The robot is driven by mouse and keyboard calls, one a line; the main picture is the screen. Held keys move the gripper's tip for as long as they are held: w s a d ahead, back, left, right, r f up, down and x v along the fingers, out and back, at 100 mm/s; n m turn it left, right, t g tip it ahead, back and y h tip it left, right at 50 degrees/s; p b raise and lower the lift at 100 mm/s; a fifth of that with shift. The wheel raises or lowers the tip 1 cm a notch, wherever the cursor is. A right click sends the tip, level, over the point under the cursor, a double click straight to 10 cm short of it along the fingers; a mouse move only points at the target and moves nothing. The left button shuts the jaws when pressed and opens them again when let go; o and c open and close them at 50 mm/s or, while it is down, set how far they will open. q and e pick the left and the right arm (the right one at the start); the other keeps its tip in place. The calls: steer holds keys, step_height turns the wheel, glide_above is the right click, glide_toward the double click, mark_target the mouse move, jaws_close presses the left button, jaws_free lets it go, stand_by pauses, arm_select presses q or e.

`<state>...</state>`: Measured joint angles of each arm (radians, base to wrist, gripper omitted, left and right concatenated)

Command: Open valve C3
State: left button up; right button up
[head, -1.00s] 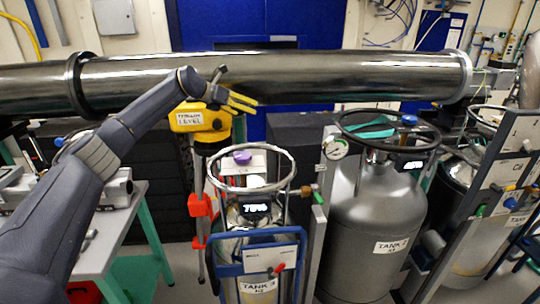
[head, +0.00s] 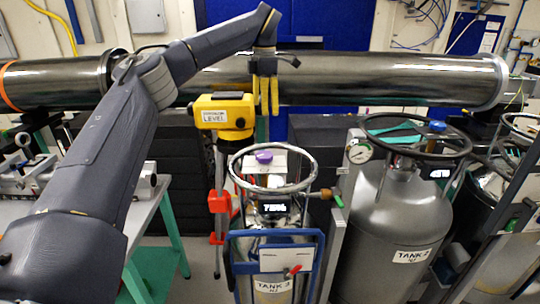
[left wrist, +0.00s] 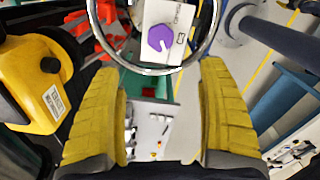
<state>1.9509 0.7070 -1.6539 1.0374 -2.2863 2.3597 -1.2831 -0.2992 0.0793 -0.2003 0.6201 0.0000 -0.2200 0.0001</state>
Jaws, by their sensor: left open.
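A purple knob (head: 264,157) sits on a small white panel (head: 284,163) inside the ring handle (head: 297,187) of a tank (head: 272,284) labelled TANK 3 or similar. The panel's lettering is too small to read for sure, so I cannot confirm it says C3. My left gripper (head: 265,112) hangs fingers-down above the knob, apart from it, open and empty. In the left wrist view the purple knob (left wrist: 158,38) shows beyond the spread yellow fingers (left wrist: 160,70), toward the top of the picture. My right gripper is not in view.
A yellow level instrument (head: 222,110) on a red-jointed tripod stands just left of the knob. A long metal pipe (head: 380,78) runs behind my left gripper. A large grey tank (head: 397,220) with a blue knob (head: 437,126) stands at right. A worktable (head: 150,215) is at left.

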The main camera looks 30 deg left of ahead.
mark_target(265, 154)
arm_select(q)
step_height(265, 154, down, 17)
steer(key=shift+f, duration=0.1)
stand_by(0.7)
steer(key=shift+c, duration=0.5)
steer(key=c, duration=1.1)
steer(key=shift+c, duration=0.2)
